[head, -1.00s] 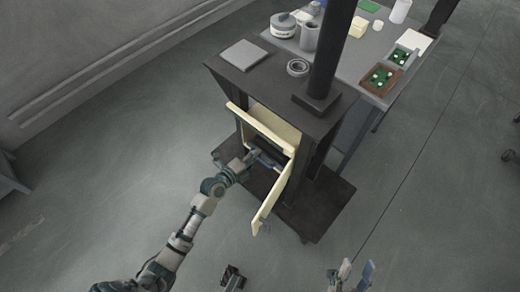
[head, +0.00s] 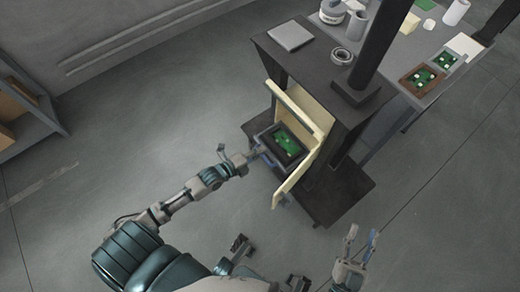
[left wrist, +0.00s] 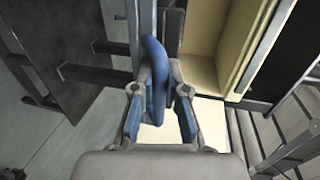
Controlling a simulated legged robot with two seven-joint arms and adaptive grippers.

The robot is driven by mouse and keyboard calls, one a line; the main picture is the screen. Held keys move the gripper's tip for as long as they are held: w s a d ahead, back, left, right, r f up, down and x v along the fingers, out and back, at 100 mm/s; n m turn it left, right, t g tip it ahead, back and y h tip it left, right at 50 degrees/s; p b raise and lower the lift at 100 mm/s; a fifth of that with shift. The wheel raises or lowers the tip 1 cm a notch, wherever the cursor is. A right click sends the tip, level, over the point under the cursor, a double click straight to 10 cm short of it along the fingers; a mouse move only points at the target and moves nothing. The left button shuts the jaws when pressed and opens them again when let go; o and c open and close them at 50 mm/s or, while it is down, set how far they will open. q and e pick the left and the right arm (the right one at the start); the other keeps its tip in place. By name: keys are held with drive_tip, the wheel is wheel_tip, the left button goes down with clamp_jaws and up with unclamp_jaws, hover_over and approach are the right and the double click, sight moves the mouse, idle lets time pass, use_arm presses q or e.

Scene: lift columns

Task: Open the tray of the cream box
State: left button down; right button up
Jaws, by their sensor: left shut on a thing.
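The cream box (head: 292,104) sits in a dark stand, its cream door (head: 296,183) swung open; a cream part of it also shows in the left wrist view (left wrist: 210,45). A dark tray (head: 267,137) with a green board (head: 288,143) in it sticks out of the box's opening. My left gripper (head: 256,156) is at the tray's front. In the left wrist view, my left gripper (left wrist: 160,112) is shut on a blue loop-shaped handle (left wrist: 155,72). My right gripper (head: 360,243) is open and empty, low and right of the stand.
A table (head: 420,70) with small boards and containers stands behind right. A shelf (head: 30,105) is at the left. The floor left of the stand is clear.

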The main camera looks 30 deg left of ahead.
use_arm(q)
drive_tip(key=shift+s+d+f, duration=0.2)
drive_tip(key=shift+d+f, duration=0.1)
drive_tip(key=shift+f, duration=0.05)
drive_tip(key=c, duration=1.6)
unclamp_jaws()
drive_tip(key=shift+c, duration=0.2)
drive_tip(key=o, duration=0.4)
drive_tip(key=shift+o, duration=0.3)
drive_tip(key=shift+w+d+r, duration=0.1)
drive_tip(key=shift+r, duration=0.1)
drive_tip(key=v, duration=1.2)
drive_tip(key=shift+f, duration=0.1)
